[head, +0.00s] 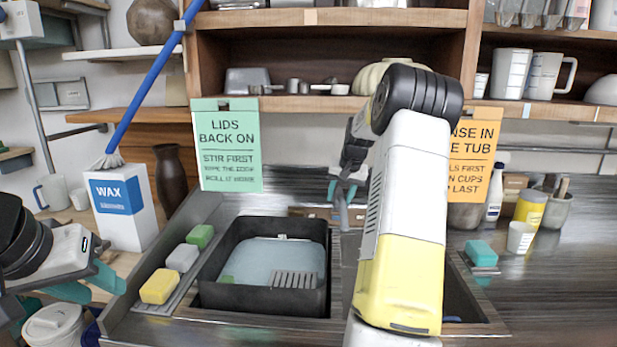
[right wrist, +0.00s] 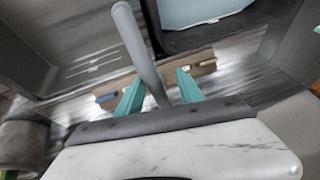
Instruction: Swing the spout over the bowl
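The grey spout (head: 343,216) stands at the back of the sink, partly hidden by my right arm. In the right wrist view the spout (right wrist: 140,50) is a tilted tube passing between the teal fingers. My right gripper (head: 346,190) is open, its fingers (right wrist: 160,92) on either side of the spout with gaps showing. The left sink bowl holds a black tub (head: 212,285) with bluish contents. The right sink bowl (head: 462,300) is mostly hidden behind my right arm. My left gripper (head: 90,286) is open and empty at the lower left, away from the sink.
Yellow, grey and green sponges (head: 181,258) line the ledge left of the tub. A wax box (head: 122,222) and dark vase (head: 171,178) stand behind. A teal block (head: 481,252) and white cup (head: 520,237) sit on the right counter, where the front is clear.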

